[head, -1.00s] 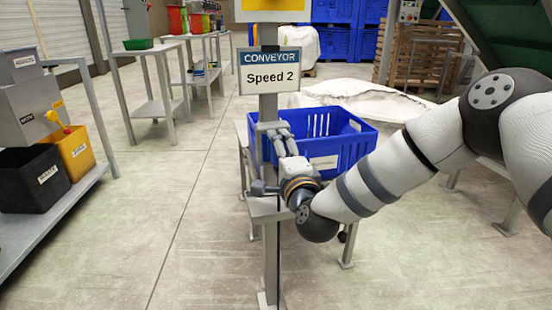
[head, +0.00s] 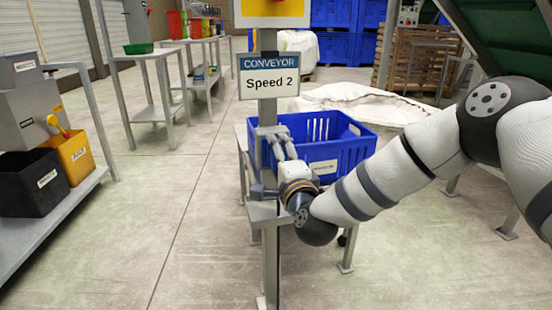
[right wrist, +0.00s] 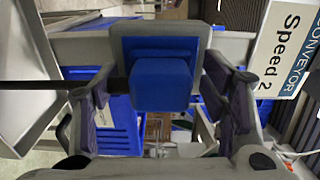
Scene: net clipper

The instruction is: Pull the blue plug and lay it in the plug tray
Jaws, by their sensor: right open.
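The blue plug (right wrist: 160,83) sits in a grey socket housing (right wrist: 158,42) in the right wrist view. My right gripper (right wrist: 158,75) is open, with one finger on each side of the plug and a visible gap to both. In the head view my right gripper (head: 279,142) is at the post below the Speed 2 sign, and the plug is not clearly seen there. A grey tray-like shelf (head: 266,212) is fixed to the post below the gripper; a grey tray surface also shows at the left of the right wrist view (right wrist: 25,65). My left gripper is out of view.
The conveyor sign (head: 269,76) hangs on the grey post (head: 270,250) just above the gripper. A blue crate (head: 335,155) stands close behind. A bench with a black bin (head: 33,185) and a yellow bin (head: 73,158) is at left. The floor between is clear.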

